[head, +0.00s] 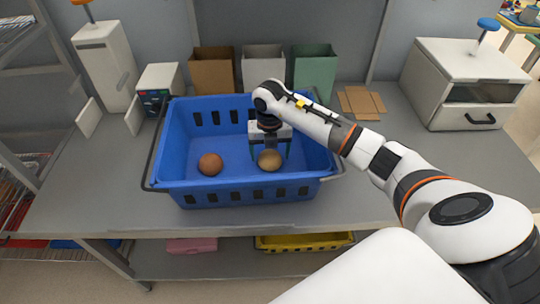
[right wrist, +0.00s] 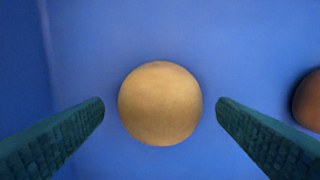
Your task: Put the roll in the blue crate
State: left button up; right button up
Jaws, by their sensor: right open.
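The blue crate (head: 180,188) stands on the grey counter. A light tan roll (head: 269,160) lies on its floor at the right, and it also shows in the right wrist view (right wrist: 160,103). A darker brown roll (head: 210,164) lies in the crate to its left, and its edge shows at the right of the right wrist view (right wrist: 308,100). My right gripper (head: 270,155) reaches down into the crate, open, with one finger on each side of the tan roll. In the right wrist view there is a gap between each finger and the roll. My left gripper is out of view.
Brown (head: 212,75), white (head: 263,68) and green (head: 313,72) open boxes stand behind the crate. A white oven-like box (head: 460,85) with a dark handle stands at the right. Flat brown cardboard (head: 361,103) lies right of the crate. The counter's front is clear.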

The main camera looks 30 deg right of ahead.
aim_at(270, 154)
notch_tip(270, 154, up, 10)
jog(key=b, duration=0.2)
jog(key=shift+r, duration=0.2)
dwell(0.3)
